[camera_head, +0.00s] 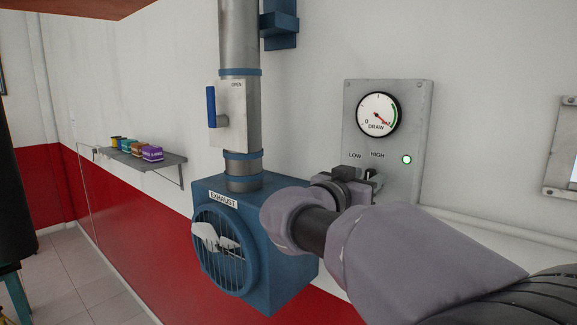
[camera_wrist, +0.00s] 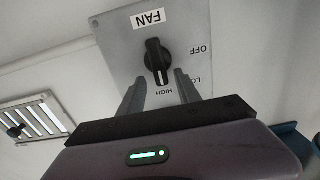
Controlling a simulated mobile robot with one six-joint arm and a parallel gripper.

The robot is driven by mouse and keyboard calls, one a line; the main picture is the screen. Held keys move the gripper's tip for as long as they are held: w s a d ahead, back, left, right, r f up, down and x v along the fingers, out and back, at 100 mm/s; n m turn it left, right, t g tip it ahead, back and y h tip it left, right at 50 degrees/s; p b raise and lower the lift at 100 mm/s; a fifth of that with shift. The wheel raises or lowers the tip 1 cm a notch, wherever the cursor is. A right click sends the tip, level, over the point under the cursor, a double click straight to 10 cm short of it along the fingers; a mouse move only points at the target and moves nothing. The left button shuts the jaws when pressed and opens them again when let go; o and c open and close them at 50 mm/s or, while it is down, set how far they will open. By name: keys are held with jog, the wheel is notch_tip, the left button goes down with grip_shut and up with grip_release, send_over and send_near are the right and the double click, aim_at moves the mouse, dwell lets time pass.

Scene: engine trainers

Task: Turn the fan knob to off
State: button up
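The black fan knob (camera_wrist: 157,57) sits on a grey panel (camera_wrist: 116,42) in the wrist view, which shows the panel upside down. Its white mark points toward the HIGH label. The OFF label (camera_wrist: 201,49) is to the right of the knob, with LOW partly hidden below it by a finger. My gripper (camera_wrist: 160,75) is open, its fingers on either side of the knob's lower end with visible gaps. In the head view my gripper (camera_head: 360,180) is at the lower part of the same panel (camera_head: 417,120) and hides most of the knob.
A gauge marked DRAW (camera_head: 378,114) and a lit green lamp (camera_head: 406,159) are on the panel. The blue exhaust fan box (camera_head: 290,268) is below left, under a metal duct (camera_head: 239,45) with a blue-handled lever (camera_head: 211,106). A wall shelf (camera_head: 150,162) holds small boxes.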

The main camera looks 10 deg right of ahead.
jog(key=shift+w+d+f, duration=0.1)
jog(key=shift+w+d, duration=0.35)
jog(key=shift+w, duration=0.15)
jog(key=shift+s, duration=0.15)
jog(key=shift+c, duration=0.9)
jog(key=shift+a, duration=0.1)
grip_shut()
jog(key=shift+s, duration=0.1)
